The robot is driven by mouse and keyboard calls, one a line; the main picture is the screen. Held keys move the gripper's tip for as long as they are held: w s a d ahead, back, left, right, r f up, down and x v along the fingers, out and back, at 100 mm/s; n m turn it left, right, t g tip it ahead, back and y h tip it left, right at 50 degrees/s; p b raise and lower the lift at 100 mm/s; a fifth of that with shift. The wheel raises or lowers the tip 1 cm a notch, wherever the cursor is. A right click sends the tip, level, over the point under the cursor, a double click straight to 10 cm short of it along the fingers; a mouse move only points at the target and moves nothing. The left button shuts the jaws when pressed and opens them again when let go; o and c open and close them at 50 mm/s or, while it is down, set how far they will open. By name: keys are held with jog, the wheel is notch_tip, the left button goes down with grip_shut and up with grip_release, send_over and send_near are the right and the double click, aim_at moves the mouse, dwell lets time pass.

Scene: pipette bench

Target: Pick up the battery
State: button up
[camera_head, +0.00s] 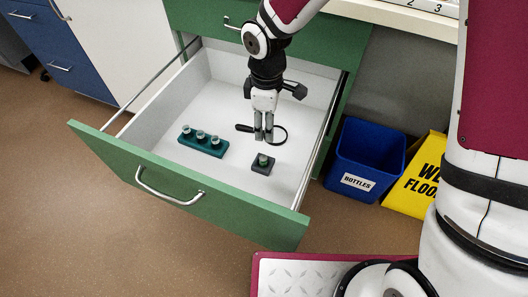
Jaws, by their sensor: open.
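No object is clearly recognisable as a battery. In the open drawer (225,90), a small dark block (261,169) holds a short piece with a greenish top (263,159), too small to identify. To its left, a teal rack (200,148) holds several short cylinders with pale tops. My gripper (263,138) points down inside the drawer area, open with a narrow gap between its fingers. It appears just behind the dark block and in front of a black ring with a handle (283,132), partly hiding it. Its height above the drawer floor is hard to tell.
The drawer has a green front (180,190) with a metal handle (165,195) and upright walls around my gripper. A blue bin labelled BOTTLES (368,150) and a yellow floor sign (415,180) stand to the right. The drawer's left rear floor is clear.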

jog(key=b, duration=0.4)
send_over(263, 157)
notch_tip(263, 157, down, 10)
jog(key=shift+s+d+r, duration=0.1)
jog(key=shift+d+r, duration=0.05)
jog(key=shift+r, duration=0.05)
jog(key=shift+f+b, duration=1.35)
jog(key=shift+f, duration=1.4)
jog(key=shift+r, duration=0.1)
grip_shut()
